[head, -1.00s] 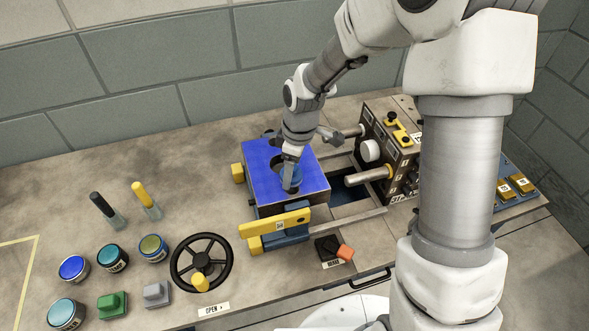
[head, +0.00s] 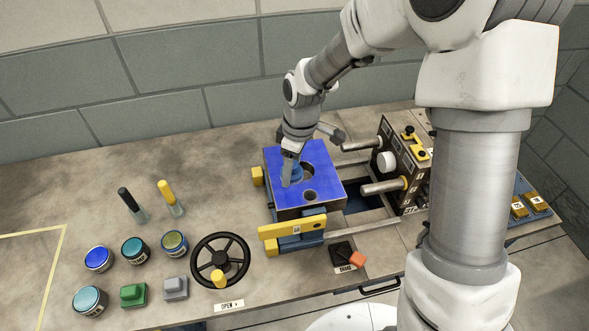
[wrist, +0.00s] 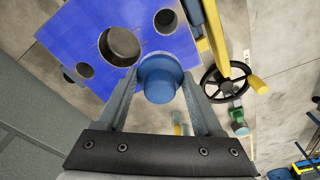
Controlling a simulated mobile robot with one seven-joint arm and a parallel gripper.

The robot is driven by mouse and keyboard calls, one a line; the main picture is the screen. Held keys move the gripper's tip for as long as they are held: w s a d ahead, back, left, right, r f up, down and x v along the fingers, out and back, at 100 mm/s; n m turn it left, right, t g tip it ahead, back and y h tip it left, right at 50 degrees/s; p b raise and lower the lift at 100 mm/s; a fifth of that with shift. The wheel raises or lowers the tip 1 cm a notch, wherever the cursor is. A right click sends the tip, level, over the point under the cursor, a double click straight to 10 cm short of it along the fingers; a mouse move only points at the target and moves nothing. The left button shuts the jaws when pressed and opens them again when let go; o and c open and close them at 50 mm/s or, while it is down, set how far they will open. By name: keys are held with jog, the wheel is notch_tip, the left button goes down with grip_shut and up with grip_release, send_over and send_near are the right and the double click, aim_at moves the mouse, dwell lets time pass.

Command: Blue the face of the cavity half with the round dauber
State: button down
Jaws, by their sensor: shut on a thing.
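The cavity half (head: 322,163) is a block with a bright blue upper face, a large central hole and smaller corner holes. Its blue face (wrist: 75,35) fills the upper left of the wrist view. My gripper (head: 290,180) is over the left part of that face. In the wrist view my gripper (wrist: 160,85) is shut on the round dauber (wrist: 159,75), a blue round-topped piece between the two fingers. The dauber's underside is hidden, so I cannot tell whether it touches the face.
A yellow bar (head: 293,227) stands along the block's front. The mating half (head: 405,160) stands right. Bench is clear at far left.

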jog(key=shift+r+p, duration=0.9)
jog(key=shift+r, duration=0.65)
jog(key=shift+s, duration=0.15)
